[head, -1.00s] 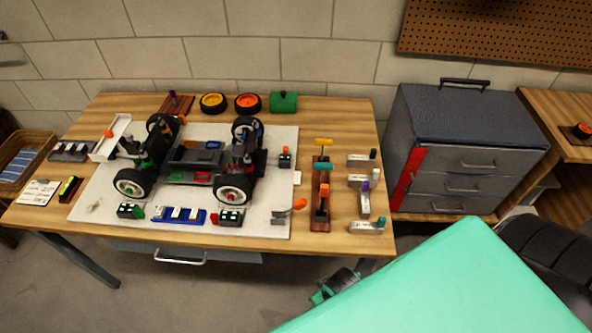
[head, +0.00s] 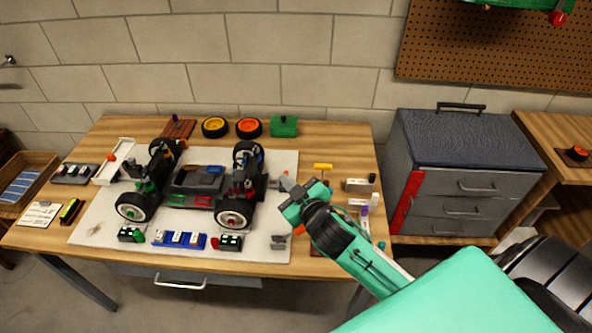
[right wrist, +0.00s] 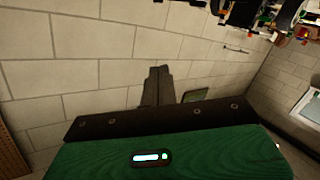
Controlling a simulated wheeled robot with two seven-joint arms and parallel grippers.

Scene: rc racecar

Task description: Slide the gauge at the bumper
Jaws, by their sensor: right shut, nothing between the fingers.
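The model car (head: 190,187) stands on a pale board (head: 92,215) on the table. I cannot tell for certain which piece is the gauge. A white channel-shaped piece (head: 112,163) with an orange knob lies beside the car's left end. My right gripper (head: 287,182) is shut and empty, just right of the car's right end. It hides most of the small block that stood there, and I cannot tell whether it touches it. In the right wrist view its dark fingers (right wrist: 157,84) are together against the wall. My left gripper is out of view.
Small dark blocks (head: 131,235) and a blue rack (head: 180,239) line the board's front. Two spare wheels (head: 215,127) and a green box (head: 284,125) stand behind. Grey blocks (head: 358,185) stand on the right, partly behind my arm. A drawer cabinet (head: 452,190) is right of the table.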

